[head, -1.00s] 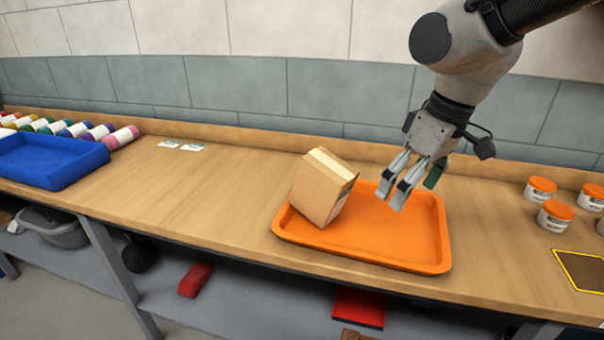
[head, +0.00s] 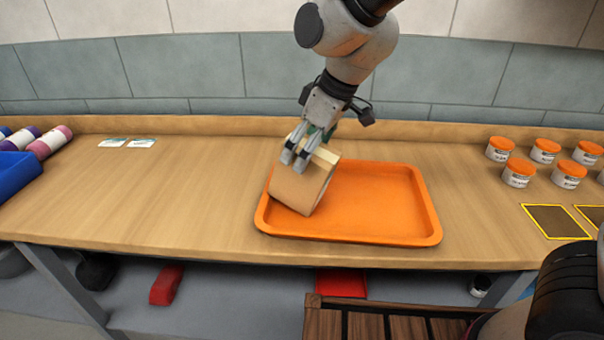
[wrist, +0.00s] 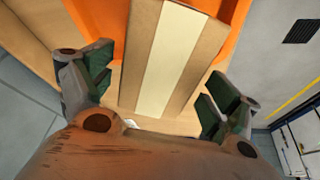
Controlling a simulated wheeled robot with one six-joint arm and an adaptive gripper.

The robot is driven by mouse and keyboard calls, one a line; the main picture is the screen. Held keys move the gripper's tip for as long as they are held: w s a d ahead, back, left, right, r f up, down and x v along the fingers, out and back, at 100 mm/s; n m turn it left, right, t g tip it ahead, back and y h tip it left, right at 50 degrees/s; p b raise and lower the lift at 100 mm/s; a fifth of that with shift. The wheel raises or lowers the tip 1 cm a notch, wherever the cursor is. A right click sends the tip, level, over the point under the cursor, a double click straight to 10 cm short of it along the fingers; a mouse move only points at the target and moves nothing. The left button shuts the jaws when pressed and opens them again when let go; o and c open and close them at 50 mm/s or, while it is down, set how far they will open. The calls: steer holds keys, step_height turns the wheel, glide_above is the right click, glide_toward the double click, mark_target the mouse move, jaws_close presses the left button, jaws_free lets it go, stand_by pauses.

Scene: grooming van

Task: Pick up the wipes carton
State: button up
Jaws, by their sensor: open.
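The wipes carton (head: 300,187) is a brown cardboard box with a pale strip along its top. It stands tilted at the left end of the orange tray (head: 385,203), seemingly leaning on the rim. My gripper (head: 297,155) is at the carton's upper end in the head view, its fingers partly covering the top. In the wrist view the carton (wrist: 170,60) lies between and beyond the open fingers of my gripper (wrist: 155,85), with a visible gap on each side. I cannot tell whether a finger touches it. The carton's far lower side is hidden.
Orange-lidded jars (head: 519,172) stand at the right of the bench (head: 160,195), near yellow-edged dark squares (head: 555,221). Two small cards (head: 141,143) lie at the back left. A blue tray (head: 15,175) and bottles (head: 50,142) are at the far left. The bench left of the orange tray is clear.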

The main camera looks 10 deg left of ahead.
steer(key=shift+x, duration=1.4)
steer(key=shift+d+f, duration=0.1)
steer(key=shift+f, duration=0.2)
steer(key=c, duration=1.4)
steer(key=shift+r, duration=0.15)
steer(key=shift+c, duration=0.9)
